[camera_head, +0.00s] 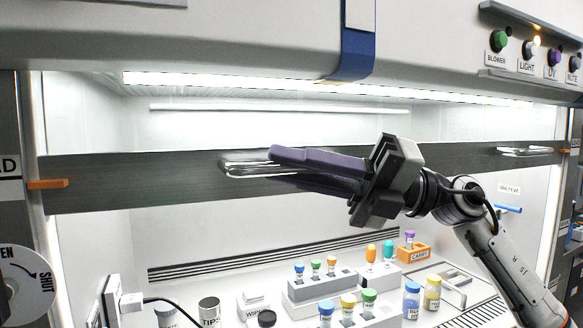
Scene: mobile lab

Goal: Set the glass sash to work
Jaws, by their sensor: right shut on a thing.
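The glass sash has a dark grey bottom bar (130,181) that spans the cabinet front, with clear glass above it. A metal handle (232,168) sits on the bar left of centre. A second metal handle (525,152) is at the bar's right end. My right gripper (277,166), with purple fingers, comes in from the right and is shut on the left-hand handle. Its fingers hide part of that handle. An orange marker (47,184) is at the bar's left end, and another orange marker (563,151) is at the right. My left gripper is out of view.
Below the bar, the cabinet's work surface holds a vial rack (322,285), a blue-capped bottle (411,301), a yellow-capped bottle (432,293), an orange carry holder (413,252) and a TIPS can (209,311). A control panel with knobs (528,48) is at top right.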

